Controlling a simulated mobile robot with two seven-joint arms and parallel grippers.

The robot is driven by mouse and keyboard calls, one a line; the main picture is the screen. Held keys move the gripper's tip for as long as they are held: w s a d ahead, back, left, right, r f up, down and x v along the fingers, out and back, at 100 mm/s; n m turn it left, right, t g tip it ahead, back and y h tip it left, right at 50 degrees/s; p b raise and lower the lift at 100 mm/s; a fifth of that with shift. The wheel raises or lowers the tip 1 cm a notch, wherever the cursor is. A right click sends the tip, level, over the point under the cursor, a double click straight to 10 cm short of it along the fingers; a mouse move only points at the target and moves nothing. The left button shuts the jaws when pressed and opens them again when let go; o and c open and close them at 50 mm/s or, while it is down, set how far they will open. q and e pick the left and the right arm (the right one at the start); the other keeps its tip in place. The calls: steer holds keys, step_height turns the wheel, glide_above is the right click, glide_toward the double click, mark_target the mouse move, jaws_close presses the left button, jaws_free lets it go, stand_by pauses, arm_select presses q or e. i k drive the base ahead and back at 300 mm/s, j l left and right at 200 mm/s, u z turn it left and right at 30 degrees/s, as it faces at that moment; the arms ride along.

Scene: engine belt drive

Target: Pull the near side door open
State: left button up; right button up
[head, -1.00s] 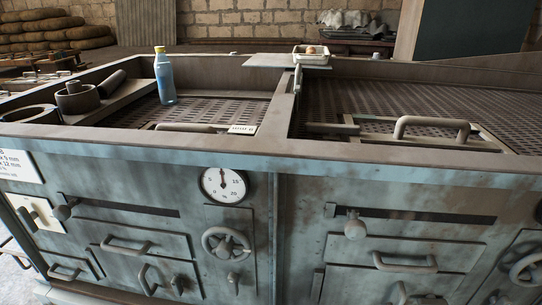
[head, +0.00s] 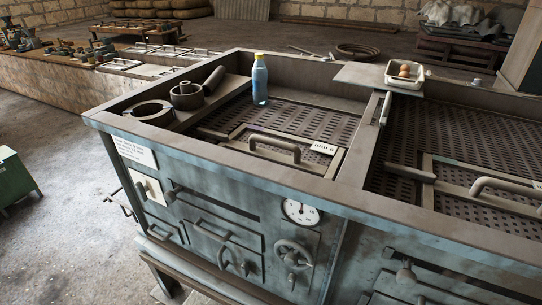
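A grey-green metal cabinet (head: 255,225) with open trays on top fills the middle and right of the head view. Its front has a hatch door (head: 195,222) with a curved handle (head: 210,233), which looks shut. A second curved handle (head: 222,257) sits just below it. A smaller panel handle (head: 158,234) is at the lower left. At the left end, a bar handle (head: 118,203) sticks out from the side; the door face there is mostly hidden by the viewing angle. Neither gripper is in view.
A blue bottle (head: 260,80), metal rings (head: 150,111) and a tray with eggs (head: 405,76) stand on the cabinet top. A handwheel (head: 292,254) and gauge (head: 300,212) are on the front. The floor (head: 60,225) at left is open, with a green box (head: 14,180) at its edge.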

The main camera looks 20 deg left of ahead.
mark_target(231, 255)
steer(key=u, duration=1.15)
